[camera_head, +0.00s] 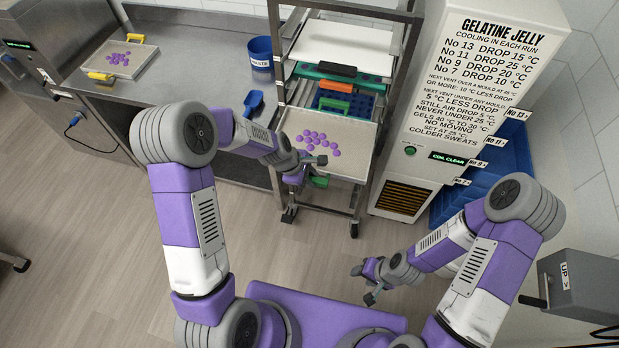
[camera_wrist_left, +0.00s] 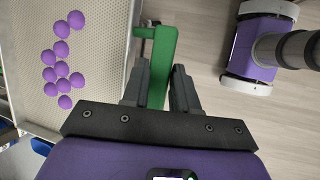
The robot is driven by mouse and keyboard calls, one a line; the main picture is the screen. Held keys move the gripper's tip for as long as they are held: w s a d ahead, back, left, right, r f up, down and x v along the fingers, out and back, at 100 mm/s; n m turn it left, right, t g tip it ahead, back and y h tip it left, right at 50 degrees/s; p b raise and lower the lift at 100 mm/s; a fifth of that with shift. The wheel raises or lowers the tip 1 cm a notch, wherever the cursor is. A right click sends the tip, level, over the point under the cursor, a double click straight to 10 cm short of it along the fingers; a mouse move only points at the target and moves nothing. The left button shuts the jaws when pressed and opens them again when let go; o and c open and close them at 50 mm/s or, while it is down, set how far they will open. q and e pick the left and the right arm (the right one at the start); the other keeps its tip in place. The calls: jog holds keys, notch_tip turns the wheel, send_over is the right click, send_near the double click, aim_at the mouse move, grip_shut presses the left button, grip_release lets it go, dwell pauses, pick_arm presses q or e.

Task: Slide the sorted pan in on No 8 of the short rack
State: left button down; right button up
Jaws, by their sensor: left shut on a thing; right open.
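The pan (camera_head: 347,134) is a pale, shallow tray with several purple gummies (camera_head: 317,140) on it. It sits at the front of the short rack (camera_head: 365,178), low down, below the other loaded levels. My left gripper (camera_head: 316,172) is shut on the pan's green front handle (camera_head: 319,182). The left wrist view shows the fingers on both sides of the green handle (camera_wrist_left: 162,65), with the pan's perforated surface (camera_wrist_left: 95,50) to the left. The level's number cannot be read.
Above the pan, the rack holds a blue tray (camera_head: 352,103) with a green handle and a dark-handled tray (camera_head: 338,70). A white cooling cabinet (camera_head: 412,180) stands close on the rack's right. Left is a steel counter (camera_head: 200,55) with a blue bin (camera_head: 260,55) and another gummy pan (camera_head: 130,60).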

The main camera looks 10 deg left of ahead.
aim_at(329, 140)
pick_arm(q)
jog(key=shift+w+d+p, duration=0.1)
jog(key=shift+w+p, duration=0.45)
jog(key=shift+w, duration=2.6)
jog(key=w, duration=0.5)
jog(key=shift+d, duration=0.1)
jog(key=shift+w+d+f, duration=0.1)
jog(key=shift+w, duration=1.6)
jog(key=shift+w+d+f, duration=0.1)
jog(key=shift+w, duration=1.55)
jog(key=shift+a+r, duration=0.1)
jog(key=shift+f+b, duration=0.2)
jog(key=shift+b, duration=0.2)
jog(key=c, duration=0.9)
grip_release()
jog(key=shift+c, duration=0.2)
jog(key=shift+o, duration=0.7)
